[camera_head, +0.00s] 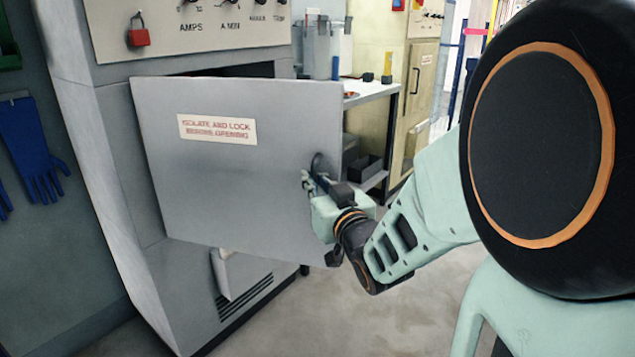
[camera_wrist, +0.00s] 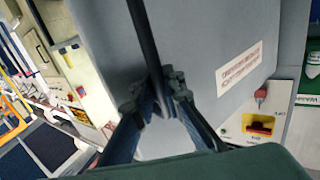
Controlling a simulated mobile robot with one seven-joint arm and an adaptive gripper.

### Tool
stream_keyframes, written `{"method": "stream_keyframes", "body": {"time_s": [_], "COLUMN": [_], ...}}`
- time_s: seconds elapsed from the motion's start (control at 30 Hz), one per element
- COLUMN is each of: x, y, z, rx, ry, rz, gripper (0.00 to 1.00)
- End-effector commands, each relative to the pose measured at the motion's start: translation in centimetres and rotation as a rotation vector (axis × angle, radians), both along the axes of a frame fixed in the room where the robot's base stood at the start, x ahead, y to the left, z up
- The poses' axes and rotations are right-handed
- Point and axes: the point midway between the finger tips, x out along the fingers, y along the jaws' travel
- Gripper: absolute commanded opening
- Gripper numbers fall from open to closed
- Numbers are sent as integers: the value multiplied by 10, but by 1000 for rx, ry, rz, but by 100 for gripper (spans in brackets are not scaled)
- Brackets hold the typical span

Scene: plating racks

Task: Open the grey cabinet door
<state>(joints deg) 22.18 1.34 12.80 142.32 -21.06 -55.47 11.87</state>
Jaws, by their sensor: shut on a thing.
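The grey cabinet door (camera_head: 230,180) stands partly open, swung out from the grey cabinet (camera_head: 110,150), with a dark gap showing above its top edge. It carries a white label with red lettering (camera_head: 217,128). My gripper (camera_head: 318,178) is at the door's right edge. In the wrist view my gripper (camera_wrist: 157,98) is shut on the dark bar handle (camera_wrist: 144,35) of the door, and the door face (camera_wrist: 200,45) fills the middle. The inside of the cabinet is mostly hidden behind the door.
A red padlock (camera_head: 138,37) hangs on the panel above the door. A bench (camera_head: 372,92) with containers stands behind the door's free edge, and a cream cabinet (camera_head: 420,95) is beyond it. Blue gloves (camera_head: 38,165) hang at left. Floor (camera_head: 345,320) in front is clear.

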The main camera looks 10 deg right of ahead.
Motion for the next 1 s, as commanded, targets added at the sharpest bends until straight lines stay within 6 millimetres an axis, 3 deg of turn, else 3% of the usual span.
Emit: {"method": "stream_keyframes", "body": {"time_s": [0.77,0.8,0.93,1.0], "x": [-11,-11,-11,-11], "y": [5,5,6,7], "z": [-2,-2,-2,-2], "rx": [3,3,3,2], "ry": [5,5,5,4], "rz": [-67,-67,-64,-61], "gripper": [0,11,25,27]}}
